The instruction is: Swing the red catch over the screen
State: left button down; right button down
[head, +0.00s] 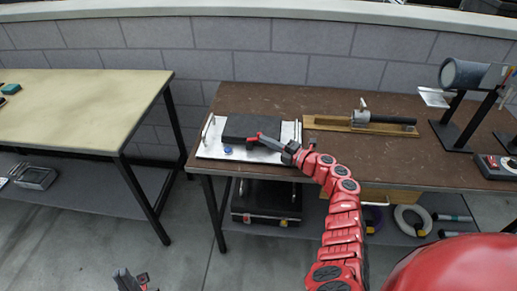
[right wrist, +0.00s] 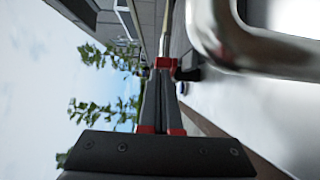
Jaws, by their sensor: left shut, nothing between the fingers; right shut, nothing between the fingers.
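A dark flat block (head: 240,125), which may be the screen, lies on a white plate (head: 210,150) on the brown bench. A blue knob (head: 227,150) sits on the plate's front part. My right gripper (head: 259,138) is at the block's front right edge, shut and empty; I cannot tell if it touches. In the right wrist view its fingers (right wrist: 163,66) are together with red tips, beside a shiny bent metal bar (right wrist: 205,35). I cannot tell a red catch apart from the red fingertips. My left gripper (head: 132,280) is shut and empty, low at the bottom left.
Upright metal handles (head: 208,126) stand at the plate's sides. A wooden board with a metal clamp (head: 360,116) lies to the right, then a grey cylinder on a stand (head: 465,75). A pale table (head: 80,105) stands at left, with a floor gap between. A black case (head: 265,200) sits below.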

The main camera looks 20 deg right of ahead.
aim_at(268, 135)
jog(key=shift+w+d+f+b, duration=0.2)
jog(key=shift+w+d+b, duration=0.2)
jog(key=shift+b, duration=0.7)
jog(key=shift+w+b, duration=0.4)
jog(key=shift+b, duration=0.3)
jog(key=shift+w+d+r+b, duration=0.15)
jog(key=shift+w+d+b, duration=0.2)
jog(key=shift+w+b, duration=0.5)
jog(key=shift+s, duration=0.15)
jog(key=b+v, duration=0.1)
jog(key=v, duration=1.6)
jog(key=shift+s+d+r, duration=0.1)
jog(key=shift+s, duration=0.1)
